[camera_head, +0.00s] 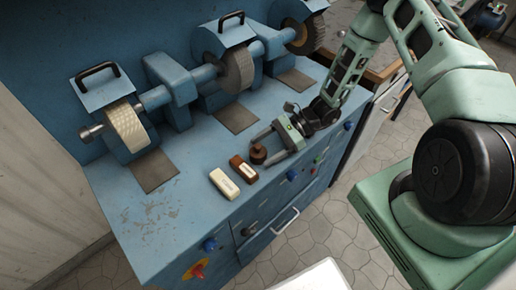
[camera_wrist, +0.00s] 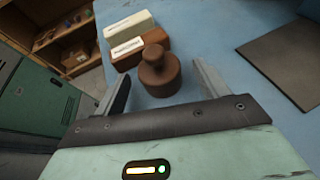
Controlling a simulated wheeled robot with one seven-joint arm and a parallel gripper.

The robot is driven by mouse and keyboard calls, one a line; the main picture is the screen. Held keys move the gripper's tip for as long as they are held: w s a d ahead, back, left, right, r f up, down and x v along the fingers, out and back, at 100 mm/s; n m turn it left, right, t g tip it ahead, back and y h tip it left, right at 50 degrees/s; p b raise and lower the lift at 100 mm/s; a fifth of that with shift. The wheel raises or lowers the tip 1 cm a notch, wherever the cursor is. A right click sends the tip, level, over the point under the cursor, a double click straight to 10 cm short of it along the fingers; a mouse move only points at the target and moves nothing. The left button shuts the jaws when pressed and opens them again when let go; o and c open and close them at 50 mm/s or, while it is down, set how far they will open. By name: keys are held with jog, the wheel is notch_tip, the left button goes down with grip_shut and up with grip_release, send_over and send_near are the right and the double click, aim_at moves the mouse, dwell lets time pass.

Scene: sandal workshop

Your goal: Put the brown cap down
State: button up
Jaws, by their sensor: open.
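The brown cap (camera_head: 258,154) stands upright on the blue machine's top, near its front edge. It has a wide round base and a smaller knob on top. In the wrist view the brown cap (camera_wrist: 158,72) sits between my two fingers, with a visible space on each side. My gripper (camera_head: 262,148) is open around it, low over the surface. The fingers also show in the wrist view (camera_wrist: 160,88), apart from the cap.
A brown block with a white label (camera_head: 243,169) and a cream block (camera_head: 224,184) lie just left of the cap. Grinding wheels (camera_head: 128,128) line the back. A grey plate (camera_head: 155,171) lies before them. The blue top (camera_head: 165,215) is clear at the front left.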

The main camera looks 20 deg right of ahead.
jog(key=shift+x, duration=1.3)
jog(key=c, duration=1.1)
jog(key=shift+r, duration=0.15)
